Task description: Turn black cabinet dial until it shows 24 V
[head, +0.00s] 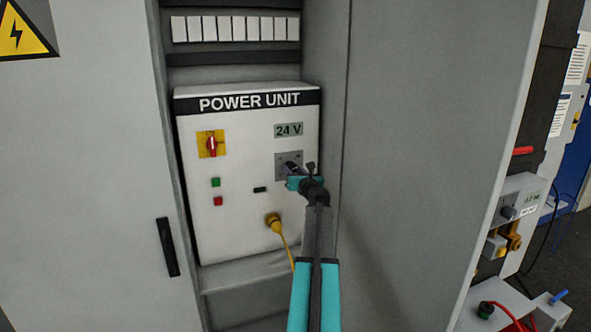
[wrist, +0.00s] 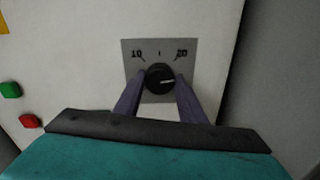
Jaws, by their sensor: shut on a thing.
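The power unit (head: 240,225) is a white box in an open cabinet. Its display (head: 288,130) reads 24 V. The black dial (wrist: 159,79) sits on a grey plate (wrist: 131,52) with the marks 10 and 20, and its white pointer line points right. My gripper (wrist: 160,88) is shut on the dial, one finger on each side of it. In the head view my gripper (head: 296,175) reaches the plate below the display and hides most of the dial.
The unit also has a red and yellow switch (head: 211,144), green (head: 215,182) and red (head: 218,201) buttons, and a yellow plug (head: 273,221) with a cable hanging beside my arm. The cabinet side wall (head: 430,130) stands close on the right.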

